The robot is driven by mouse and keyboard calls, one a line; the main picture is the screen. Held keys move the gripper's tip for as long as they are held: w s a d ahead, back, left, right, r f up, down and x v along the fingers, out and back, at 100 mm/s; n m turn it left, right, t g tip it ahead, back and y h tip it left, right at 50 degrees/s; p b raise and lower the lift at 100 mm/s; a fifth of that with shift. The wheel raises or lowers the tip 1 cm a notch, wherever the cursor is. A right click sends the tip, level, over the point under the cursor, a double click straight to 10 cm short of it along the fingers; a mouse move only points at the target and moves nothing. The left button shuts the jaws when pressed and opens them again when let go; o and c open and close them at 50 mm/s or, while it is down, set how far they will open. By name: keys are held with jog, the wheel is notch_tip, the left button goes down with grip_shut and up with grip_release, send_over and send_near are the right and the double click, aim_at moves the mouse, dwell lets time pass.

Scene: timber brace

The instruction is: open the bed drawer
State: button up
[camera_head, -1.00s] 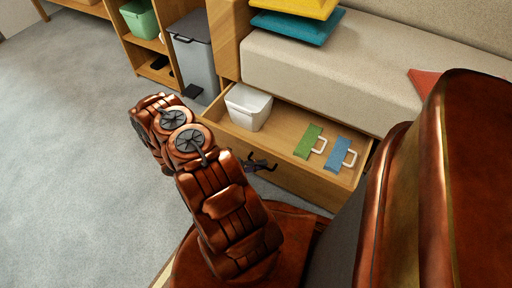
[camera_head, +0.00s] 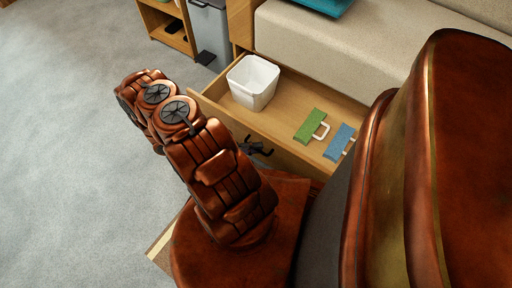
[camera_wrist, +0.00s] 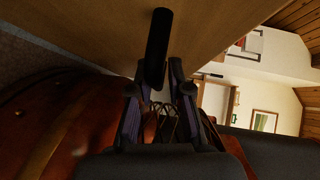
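The bed drawer (camera_head: 290,146) is pulled partly out from under the bed in the head view. Its wooden front faces my arm. My gripper (camera_head: 258,147) is at the outer face of the drawer front, low in the head view and partly behind my arm. In the wrist view, the dark bar handle (camera_wrist: 159,38) runs down between the two fingers of my gripper (camera_wrist: 158,68). The fingers are close together around the bar. The wooden drawer front (camera_wrist: 90,30) fills the upper left of that view.
Inside the drawer are a white bin (camera_head: 253,82), a green item (camera_head: 309,126) and a blue item (camera_head: 338,141) with pale handles. A grey trash bin (camera_head: 209,30) and wooden shelf (camera_head: 168,28) stand at the back. Grey floor (camera_head: 60,130) is clear on the left.

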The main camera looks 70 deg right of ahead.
jog(key=o, duration=0.4)
jog(key=v, duration=1.2)
